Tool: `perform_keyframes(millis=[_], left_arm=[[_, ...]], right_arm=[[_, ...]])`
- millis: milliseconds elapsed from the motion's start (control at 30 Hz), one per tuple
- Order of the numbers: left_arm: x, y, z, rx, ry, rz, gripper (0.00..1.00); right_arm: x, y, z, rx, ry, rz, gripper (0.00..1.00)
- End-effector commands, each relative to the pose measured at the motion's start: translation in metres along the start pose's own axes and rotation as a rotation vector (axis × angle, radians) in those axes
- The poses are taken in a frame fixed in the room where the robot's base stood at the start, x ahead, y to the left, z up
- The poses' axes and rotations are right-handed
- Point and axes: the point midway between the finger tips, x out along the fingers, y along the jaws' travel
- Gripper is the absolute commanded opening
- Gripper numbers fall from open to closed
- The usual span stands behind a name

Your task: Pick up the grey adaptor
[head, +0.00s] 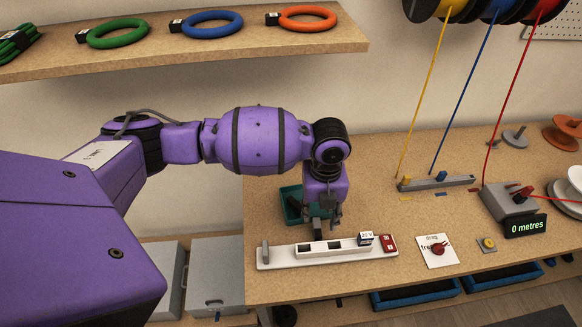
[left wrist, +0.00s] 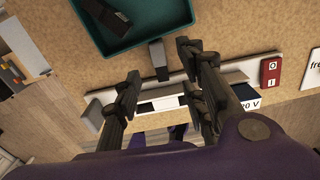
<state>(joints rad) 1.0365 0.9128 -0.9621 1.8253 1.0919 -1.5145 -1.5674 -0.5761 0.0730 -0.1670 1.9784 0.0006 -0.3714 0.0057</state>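My left gripper (head: 321,213) hangs pointing down over the bench, behind the white socket strip (head: 282,263). In the left wrist view its fingers (left wrist: 160,65) are spread, with a gap on each side of a small dark grey block (left wrist: 158,55). The block, which looks like the grey adaptor, is by the near rim of the teal tray (left wrist: 178,17); I cannot tell whether it touches the rim. Another dark piece (left wrist: 105,14) lies inside the tray. In the head view the gripper hides most of this area. My right gripper is out of view.
The strip has a grey upright piece (head: 265,252) at its left end, a labelled block (head: 366,239) and a red switch (head: 388,243) at its right. A white card with a red knob (head: 437,250) lies further right. A shelf with cable coils (head: 212,24) hangs above.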

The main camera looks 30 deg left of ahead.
Motion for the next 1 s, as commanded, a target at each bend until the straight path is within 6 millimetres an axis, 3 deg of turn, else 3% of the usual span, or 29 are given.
perform_keyframes(millis=[133,433,733,767,1000], left_arm=[[0.017,-0.002,0.0,0.001,0.0,-0.002,0.38],[0.058,-0.002,0.002,0.0,-0.002,-0.002,0.38],[0.068,0.002,0.002,0.0,-0.002,0.008,0.38],[0.069,0.002,0.002,0.0,-0.002,0.009,0.43],[0.068,0.001,0.001,0.0,-0.002,0.007,0.12]], right_arm=[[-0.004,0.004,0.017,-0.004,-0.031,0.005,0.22],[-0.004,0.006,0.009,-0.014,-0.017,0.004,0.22],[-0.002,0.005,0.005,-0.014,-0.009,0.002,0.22],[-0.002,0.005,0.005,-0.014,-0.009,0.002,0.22],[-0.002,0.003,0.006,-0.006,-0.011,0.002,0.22]])
